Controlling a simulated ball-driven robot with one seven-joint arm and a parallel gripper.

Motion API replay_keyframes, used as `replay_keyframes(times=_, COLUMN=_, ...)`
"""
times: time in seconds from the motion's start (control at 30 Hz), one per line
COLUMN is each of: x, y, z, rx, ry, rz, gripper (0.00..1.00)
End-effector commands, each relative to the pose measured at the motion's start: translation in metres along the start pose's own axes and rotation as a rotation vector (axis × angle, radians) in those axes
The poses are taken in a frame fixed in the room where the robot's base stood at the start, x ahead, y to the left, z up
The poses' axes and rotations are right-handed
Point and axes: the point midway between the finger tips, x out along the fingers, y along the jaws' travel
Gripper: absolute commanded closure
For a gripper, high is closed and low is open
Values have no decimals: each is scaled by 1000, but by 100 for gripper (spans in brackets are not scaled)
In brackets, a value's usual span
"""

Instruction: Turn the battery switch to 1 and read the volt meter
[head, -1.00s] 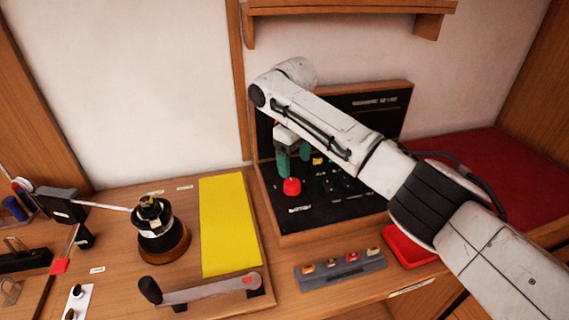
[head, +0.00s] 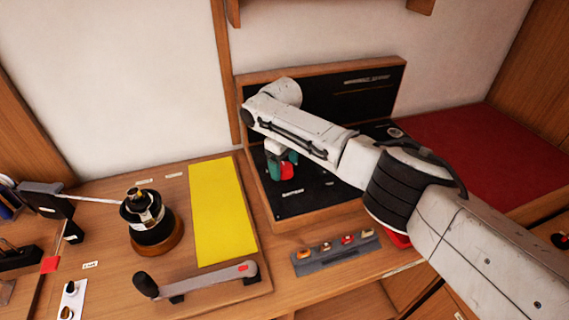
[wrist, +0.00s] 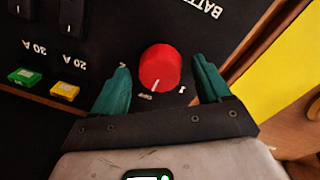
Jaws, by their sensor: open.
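The battery switch is a red round knob (head: 286,172) on the black panel (head: 310,200), beside the word BATTERY. In the wrist view the knob (wrist: 160,68) has a white line pointing toward the OFF mark; a 1 mark lies to the right of OFF. My gripper (head: 281,165) is open, with one green finger on each side of the knob. A gap shows between each finger and the knob in the wrist view. I cannot make out the volt meter; my arm hides part of the panel.
Green and yellow fuses (wrist: 67,91) sit on the panel left of the knob in the wrist view. A yellow sheet (head: 222,212), a crank handle (head: 205,280) and a grey fuse strip (head: 336,254) lie nearby. A red cushion (head: 455,165) is to the right.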

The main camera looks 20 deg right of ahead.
Motion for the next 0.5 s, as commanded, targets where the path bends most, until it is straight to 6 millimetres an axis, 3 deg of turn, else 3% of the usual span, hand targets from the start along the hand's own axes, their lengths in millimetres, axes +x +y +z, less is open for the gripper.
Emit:
replay_keyframes(times=0.37, x=6, y=0, z=0, rx=0, ry=1, rz=0, gripper=23)
replay_keyframes(times=0.5, x=6, y=0, z=0, rx=0, ry=1, rz=0, gripper=36)
